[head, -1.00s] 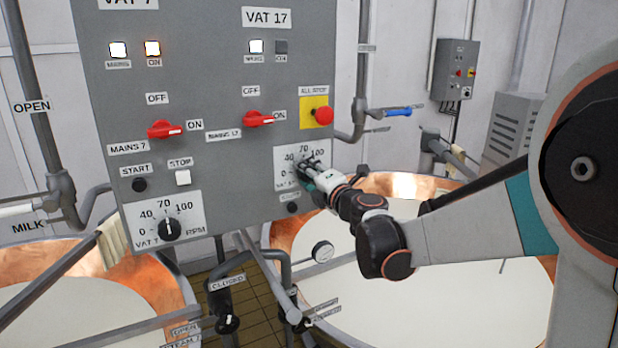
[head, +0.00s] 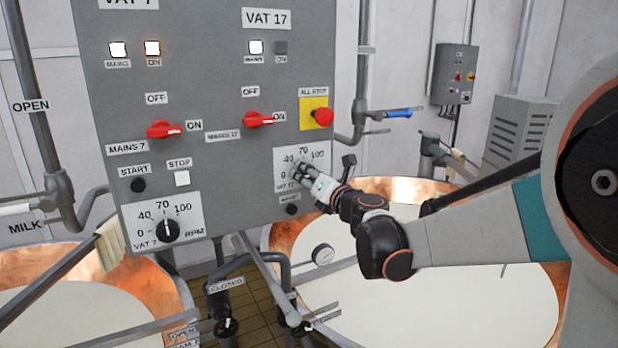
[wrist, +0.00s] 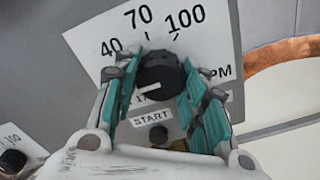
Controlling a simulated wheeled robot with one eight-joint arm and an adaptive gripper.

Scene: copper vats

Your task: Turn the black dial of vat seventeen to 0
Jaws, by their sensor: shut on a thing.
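The black dial of vat seventeen (wrist: 160,72) sits on a white scale plate (head: 320,155). In the wrist view its white pointer line points left and slightly down, to the side below the 40. The 0 is hidden behind my left finger there; 40, 70 and 100 show. My gripper (wrist: 158,88) is shut on the dial, with a teal-padded finger on each side of it. In the head view my gripper (head: 303,172) is at the plate and covers most of the dial.
A black START button (wrist: 158,134) is just below the dial. The red ALL STOP button (head: 323,116) and the red mains 17 switch (head: 258,119) are above. Vat seven's dial (head: 166,230) is to the left. An open copper vat (head: 450,300) lies beneath my arm.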

